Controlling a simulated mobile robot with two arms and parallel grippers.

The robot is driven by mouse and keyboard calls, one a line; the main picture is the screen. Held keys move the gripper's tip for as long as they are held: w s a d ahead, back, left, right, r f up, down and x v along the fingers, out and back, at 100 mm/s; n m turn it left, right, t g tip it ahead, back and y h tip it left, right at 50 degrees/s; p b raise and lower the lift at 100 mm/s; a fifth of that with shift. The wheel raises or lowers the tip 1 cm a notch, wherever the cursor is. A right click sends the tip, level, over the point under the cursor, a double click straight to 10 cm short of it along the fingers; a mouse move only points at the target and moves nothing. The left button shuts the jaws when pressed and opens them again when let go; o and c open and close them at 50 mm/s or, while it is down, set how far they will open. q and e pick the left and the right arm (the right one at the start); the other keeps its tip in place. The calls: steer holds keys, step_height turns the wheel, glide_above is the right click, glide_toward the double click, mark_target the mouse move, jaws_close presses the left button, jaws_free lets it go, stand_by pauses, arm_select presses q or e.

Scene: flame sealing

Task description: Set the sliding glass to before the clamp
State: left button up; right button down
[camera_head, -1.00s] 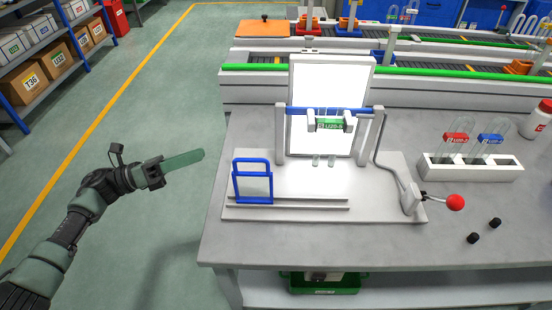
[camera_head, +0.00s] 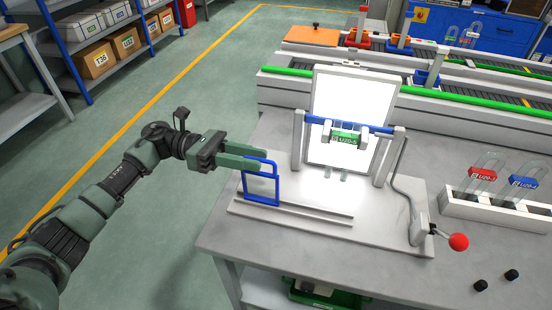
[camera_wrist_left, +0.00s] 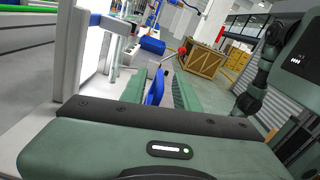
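The sliding glass (camera_head: 262,185), a clear pane in a blue frame, stands upright on rails at the left of the white fixture base. The clamp (camera_head: 347,138) is right of and behind it, below a blue bar, with a green-labelled tube at it. My left gripper (camera_head: 258,157) is at the top of the glass's blue frame. In the left wrist view its two green fingers are apart, and the blue frame (camera_wrist_left: 154,88) shows between them. I cannot tell whether either finger touches it. My right gripper is not visible.
A lever with a red knob (camera_head: 459,242) stands at the fixture's right. A white rack (camera_head: 480,210) holds tubes with red and blue labels. Two black caps (camera_head: 511,275) lie at the front right. A bright white panel (camera_head: 365,95) stands behind the clamp. The rails (camera_head: 300,215) right of the glass are clear.

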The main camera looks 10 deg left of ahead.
mark_target(270, 163)
arm_select(q)
steer(key=d+p, duration=0.1)
steer(key=d, duration=0.4)
steer(key=shift+c, duration=0.3)
jaws_close()
stand_by(1.1)
